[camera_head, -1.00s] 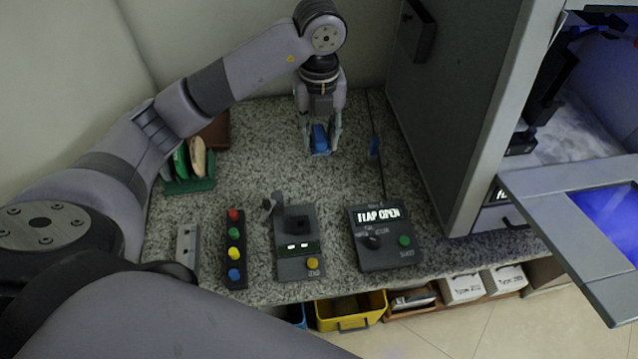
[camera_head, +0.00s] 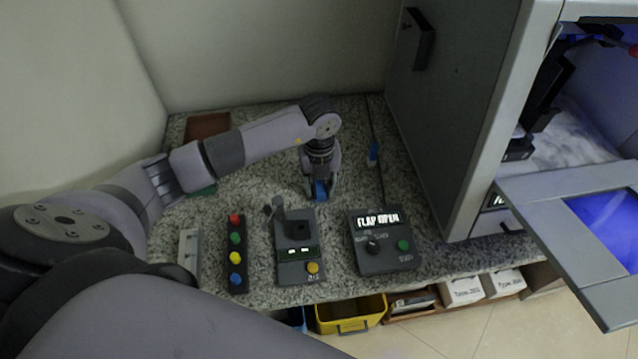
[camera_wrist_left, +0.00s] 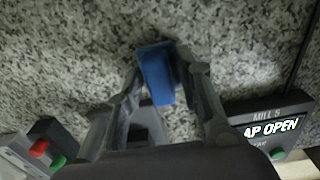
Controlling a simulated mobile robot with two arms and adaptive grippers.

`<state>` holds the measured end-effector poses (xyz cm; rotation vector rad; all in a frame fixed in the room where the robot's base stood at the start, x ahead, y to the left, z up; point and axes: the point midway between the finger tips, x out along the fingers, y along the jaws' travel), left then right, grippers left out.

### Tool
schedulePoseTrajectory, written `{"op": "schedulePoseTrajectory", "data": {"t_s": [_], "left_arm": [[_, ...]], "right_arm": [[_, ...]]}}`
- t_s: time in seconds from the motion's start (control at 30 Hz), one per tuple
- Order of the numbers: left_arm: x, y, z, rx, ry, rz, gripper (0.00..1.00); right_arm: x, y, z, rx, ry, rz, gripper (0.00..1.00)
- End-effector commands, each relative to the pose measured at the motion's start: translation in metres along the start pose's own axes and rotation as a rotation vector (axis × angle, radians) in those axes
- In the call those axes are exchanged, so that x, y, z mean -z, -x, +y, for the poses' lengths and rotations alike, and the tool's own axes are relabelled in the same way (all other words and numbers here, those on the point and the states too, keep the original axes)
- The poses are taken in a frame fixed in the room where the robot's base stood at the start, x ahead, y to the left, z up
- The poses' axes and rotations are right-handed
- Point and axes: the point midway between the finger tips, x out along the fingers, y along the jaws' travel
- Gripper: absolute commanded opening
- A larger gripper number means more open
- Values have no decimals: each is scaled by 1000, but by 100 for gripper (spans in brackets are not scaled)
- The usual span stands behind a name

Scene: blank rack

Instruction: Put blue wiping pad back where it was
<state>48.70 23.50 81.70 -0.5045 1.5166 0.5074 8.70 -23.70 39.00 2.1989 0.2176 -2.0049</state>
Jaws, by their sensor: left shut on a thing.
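The blue wiping pad (camera_head: 319,188) is held between the fingers of my left gripper (camera_head: 320,194), just behind the small grey device with the yellow button. In the left wrist view the pad (camera_wrist_left: 157,75) stands between the two fingertips of the gripper (camera_wrist_left: 166,72), over the speckled worktop. How high it is above the worktop I cannot tell. A green holder (camera_head: 203,191) at the left is mostly hidden behind my left arm. My right gripper is not in view.
A grey device (camera_head: 297,246), a strip of coloured buttons (camera_head: 236,252) and a control box reading "FLAP OPEN" (camera_head: 384,240) line the front of the worktop. A tall grey cabinet (camera_head: 455,110) bounds the right.

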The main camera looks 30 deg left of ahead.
Motion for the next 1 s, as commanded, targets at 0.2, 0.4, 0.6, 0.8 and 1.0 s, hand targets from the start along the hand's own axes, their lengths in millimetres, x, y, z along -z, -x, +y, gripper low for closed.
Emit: {"op": "schedulePoseTrajectory", "data": {"t_s": [0.2,0.4,0.6,0.8,1.0], "left_arm": [[0,-1,0,0,0,0,10],[0,-2,0,0,0,0,41],[0,-2,0,0,1,0,53],[0,-2,0,0,1,0,53],[-1,6,0,2,1,-2,53]], "right_arm": [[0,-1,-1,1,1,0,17],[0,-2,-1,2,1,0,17],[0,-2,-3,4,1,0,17],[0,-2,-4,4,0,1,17],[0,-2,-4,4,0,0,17]]}}
